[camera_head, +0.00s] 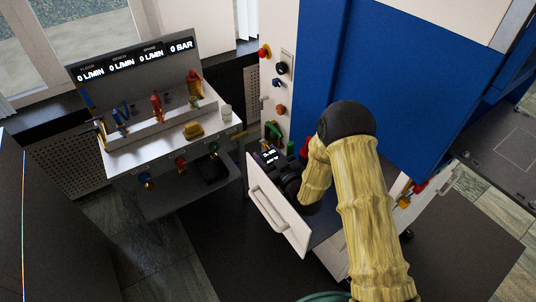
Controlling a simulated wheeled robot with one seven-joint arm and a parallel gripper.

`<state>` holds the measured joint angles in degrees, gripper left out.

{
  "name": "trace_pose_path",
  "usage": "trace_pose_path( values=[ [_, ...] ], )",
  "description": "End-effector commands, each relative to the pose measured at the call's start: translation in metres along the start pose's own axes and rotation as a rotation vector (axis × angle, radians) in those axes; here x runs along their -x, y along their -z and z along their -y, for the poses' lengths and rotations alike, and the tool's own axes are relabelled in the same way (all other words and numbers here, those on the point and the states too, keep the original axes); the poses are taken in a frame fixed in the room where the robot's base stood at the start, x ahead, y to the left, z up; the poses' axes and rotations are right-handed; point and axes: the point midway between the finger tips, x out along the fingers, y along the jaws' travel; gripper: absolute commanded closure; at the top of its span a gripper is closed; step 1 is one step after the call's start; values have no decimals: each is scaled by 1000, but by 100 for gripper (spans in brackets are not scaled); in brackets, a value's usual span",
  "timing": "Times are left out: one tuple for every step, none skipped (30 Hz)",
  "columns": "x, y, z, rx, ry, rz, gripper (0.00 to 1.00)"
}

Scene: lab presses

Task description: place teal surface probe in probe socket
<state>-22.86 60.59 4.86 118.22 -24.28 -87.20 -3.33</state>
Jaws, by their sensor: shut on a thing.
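My gripper (288,181) is a dark shape at the end of my arm, reaching down behind the white drawer front (277,213). Its fingertips are hidden by the drawer front and the arm. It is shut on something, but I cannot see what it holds. A small black device with a lit display (270,156) sits just left of the gripper, at the drawer's far corner. I cannot make out the teal surface probe or the probe socket.
The open drawer projects from a tall blue cabinet (419,90). A white panel (281,80) beside it carries coloured knobs. At left stands a bench (150,150) with valves, a cup (225,113) and a gauge display (138,60). Dark floor lies in front.

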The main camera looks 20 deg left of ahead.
Motion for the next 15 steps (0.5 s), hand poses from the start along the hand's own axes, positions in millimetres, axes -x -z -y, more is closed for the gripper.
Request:
trace_pose_path(
  values=[
    [0, 0, 0, 0, 0, -1, 79],
    [0, 0, 0, 0, 0, -1, 79],
    [0, 0, 0, 0, 0, -1, 79],
    [0, -2, 0, 0, 0, -1, 79],
    [0, -2, 0, 0, 0, -1, 79],
    [0, -3, 0, 0, 0, -1, 79],
    [0, -4, 0, 0, 0, -1, 79],
    [0, -3, 0, 0, 0, 0, 47],
    [0, -2, 0, 0, 0, 0, 39],
    [0, -2, 0, 0, 0, 0, 33],
    [0, -2, 0, 0, 0, 0, 31],
    [0, -2, 0, 0, 0, 0, 31],
    [0, -2, 0, 0, 0, 0, 31],
    [0, -2, 0, 0, 0, 0, 31],
    [0, -2, 0, 0, 0, 0, 31]
  ],
)
